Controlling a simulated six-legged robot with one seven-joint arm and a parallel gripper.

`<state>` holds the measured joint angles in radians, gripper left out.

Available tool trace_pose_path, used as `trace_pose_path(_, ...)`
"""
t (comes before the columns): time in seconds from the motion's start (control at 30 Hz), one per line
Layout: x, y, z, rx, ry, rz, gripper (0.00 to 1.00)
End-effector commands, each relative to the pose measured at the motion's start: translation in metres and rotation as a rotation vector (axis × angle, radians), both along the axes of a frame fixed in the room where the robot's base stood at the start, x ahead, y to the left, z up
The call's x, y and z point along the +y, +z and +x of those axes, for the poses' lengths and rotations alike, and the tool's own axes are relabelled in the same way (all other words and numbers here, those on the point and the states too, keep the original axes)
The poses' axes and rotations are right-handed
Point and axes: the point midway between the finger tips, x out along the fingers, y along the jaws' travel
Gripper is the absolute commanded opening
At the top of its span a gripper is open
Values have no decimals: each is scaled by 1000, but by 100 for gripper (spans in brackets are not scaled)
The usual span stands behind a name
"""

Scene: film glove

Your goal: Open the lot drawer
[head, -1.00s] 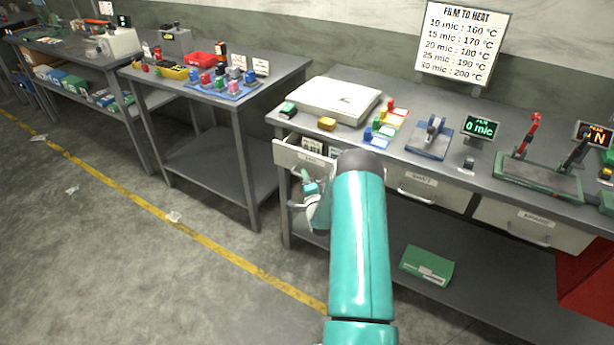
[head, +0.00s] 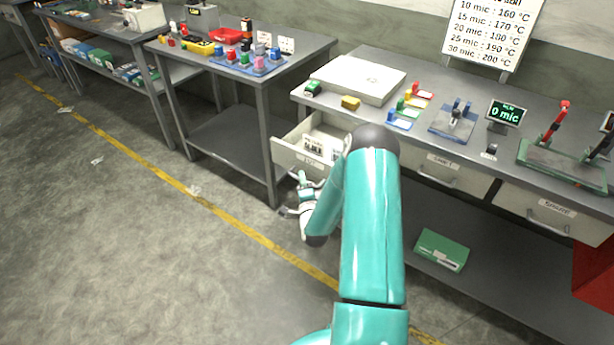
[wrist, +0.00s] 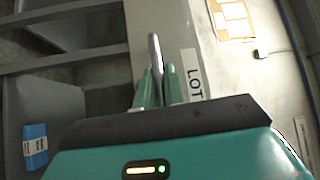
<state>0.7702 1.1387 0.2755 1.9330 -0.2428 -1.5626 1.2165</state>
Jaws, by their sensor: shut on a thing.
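The lot drawer (head: 290,156) is the left drawer under the right-hand bench. It stands pulled out, and pale cards with print show inside it in the head view. In the wrist view its front carries the label LOT (wrist: 193,75), beside its bar handle (wrist: 154,50). My gripper (wrist: 157,85) is shut on the handle, with a teal finger on each side of it. In the head view my gripper (head: 303,183) is at the drawer's front, partly hidden by my own arm.
Two more drawers to the right are shut, one with a handle (head: 437,181). A green box (head: 442,250) lies on the lower shelf. A white flat device (head: 358,79) stands on the bench top (head: 420,79). The floor (head: 150,240) in front is clear apart from scraps.

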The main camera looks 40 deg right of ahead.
Motion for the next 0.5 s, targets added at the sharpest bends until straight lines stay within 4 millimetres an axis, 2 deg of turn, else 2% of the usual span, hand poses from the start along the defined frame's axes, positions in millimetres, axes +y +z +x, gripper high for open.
trace_pose_path(0.37,2,1,0,-2,0,-1,0)
trace_pose_path(0.4,2,1,0,-2,0,-1,13)
trace_pose_path(0.5,2,1,0,-2,0,-1,32)
